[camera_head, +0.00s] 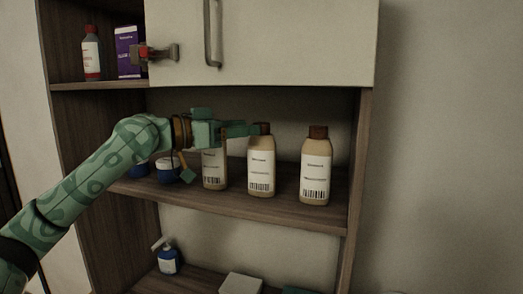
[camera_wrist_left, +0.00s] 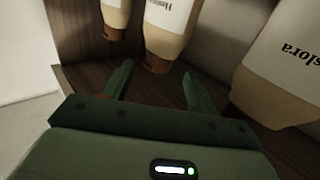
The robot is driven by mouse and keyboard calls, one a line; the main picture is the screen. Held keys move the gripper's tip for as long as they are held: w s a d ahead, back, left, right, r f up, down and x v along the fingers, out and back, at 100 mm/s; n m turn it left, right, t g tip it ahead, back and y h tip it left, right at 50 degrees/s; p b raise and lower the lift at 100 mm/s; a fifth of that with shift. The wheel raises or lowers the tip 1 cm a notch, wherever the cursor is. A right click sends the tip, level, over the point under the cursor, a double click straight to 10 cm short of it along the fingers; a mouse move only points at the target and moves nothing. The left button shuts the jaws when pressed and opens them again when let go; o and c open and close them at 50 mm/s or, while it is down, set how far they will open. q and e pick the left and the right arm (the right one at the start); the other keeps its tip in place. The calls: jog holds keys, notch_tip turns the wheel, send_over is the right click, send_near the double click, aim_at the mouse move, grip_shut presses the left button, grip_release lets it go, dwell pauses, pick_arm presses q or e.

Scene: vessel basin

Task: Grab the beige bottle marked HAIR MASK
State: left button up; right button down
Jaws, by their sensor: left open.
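Three beige bottles with brown caps and white labels stand upright in a row on the middle shelf: the left bottle (camera_head: 214,172), the middle bottle (camera_head: 261,170) and the right bottle (camera_head: 315,170). The label print is too small to tell which says HAIR MASK. My left gripper (camera_head: 245,130) is open and empty, at cap height in front of the left and middle bottles, hiding the left one's top. In the left wrist view, upside down, the middle bottle's cap (camera_wrist_left: 157,64) appears between the fingertips, just beyond them. The left bottle (camera_wrist_left: 285,75) looms close at right. My right gripper is not in view.
The shelf (camera_head: 285,212) is bounded by a side panel at right and a cabinet door (camera_head: 290,45) above. Blue-based containers (camera_head: 166,172) stand left, behind my arm. A red-capped bottle (camera_head: 91,52) and purple box (camera_head: 127,52) are upper left; a blue pump bottle (camera_head: 168,258) is below.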

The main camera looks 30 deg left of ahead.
aim_at(262, 123)
pick_arm(q)
jog(key=p+x, duration=0.2)
jog(key=x, duration=0.2)
jog(key=shift+w+d, duration=0.25)
jog(key=shift+w+d+f, duration=0.15)
jog(key=shift+w+f, duration=0.05)
jog(key=shift+w, duration=0.05)
jog(key=shift+s, duration=0.15)
jog(key=c, duration=0.4)
grip_shut()
